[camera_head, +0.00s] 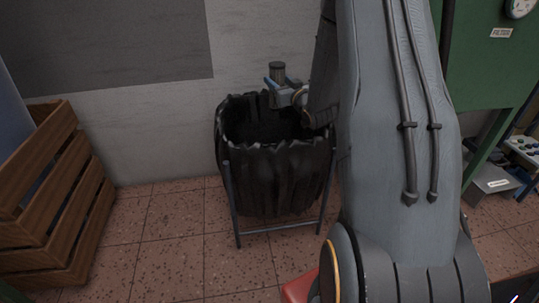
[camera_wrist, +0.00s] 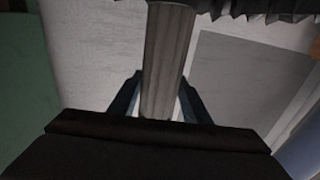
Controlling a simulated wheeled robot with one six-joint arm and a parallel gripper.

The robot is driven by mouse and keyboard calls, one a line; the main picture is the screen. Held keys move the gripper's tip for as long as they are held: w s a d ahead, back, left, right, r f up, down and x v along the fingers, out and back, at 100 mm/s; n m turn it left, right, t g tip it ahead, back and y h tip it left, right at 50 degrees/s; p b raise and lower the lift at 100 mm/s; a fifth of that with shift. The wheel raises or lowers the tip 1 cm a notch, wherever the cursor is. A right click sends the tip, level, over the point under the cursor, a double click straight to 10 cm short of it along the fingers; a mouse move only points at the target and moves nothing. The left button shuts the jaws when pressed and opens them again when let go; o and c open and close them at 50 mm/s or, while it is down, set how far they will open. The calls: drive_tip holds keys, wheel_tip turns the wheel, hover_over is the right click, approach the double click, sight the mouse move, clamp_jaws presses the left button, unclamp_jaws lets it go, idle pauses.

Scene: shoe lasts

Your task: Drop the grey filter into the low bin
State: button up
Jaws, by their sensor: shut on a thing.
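The grey filter (camera_head: 278,71) is a small ribbed cylinder, upright above the back rim of the bin in the head view. My gripper (camera_head: 275,84) is shut on it, with blue fingers on either side. In the wrist view the filter (camera_wrist: 166,60) runs up the middle of the picture between the two fingers (camera_wrist: 160,95). The low bin (camera_head: 275,165) is a black, bag-lined basket on a metal stand, open at the top. Its dark pleated edge (camera_wrist: 255,8) shows at the top of the wrist view. The bin's inside is too dark to make out.
A wooden slatted crate (camera_head: 60,195) stands at the left on the tiled floor. A green cabinet (camera_head: 490,70) with a "FILTER" label is at the right. My arm hides much of the right side. The floor left of the bin is clear.

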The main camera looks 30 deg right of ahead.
sight(280, 67)
drive_tip(key=shift+f+b, duration=1.4)
drive_tip(key=shift+f, duration=0.75)
drive_tip(key=o, duration=1.3)
drive_tip(key=shift+a, duration=0.1)
wheel_tip(280, 67, up, 10)
drive_tip(key=p, duration=0.3)
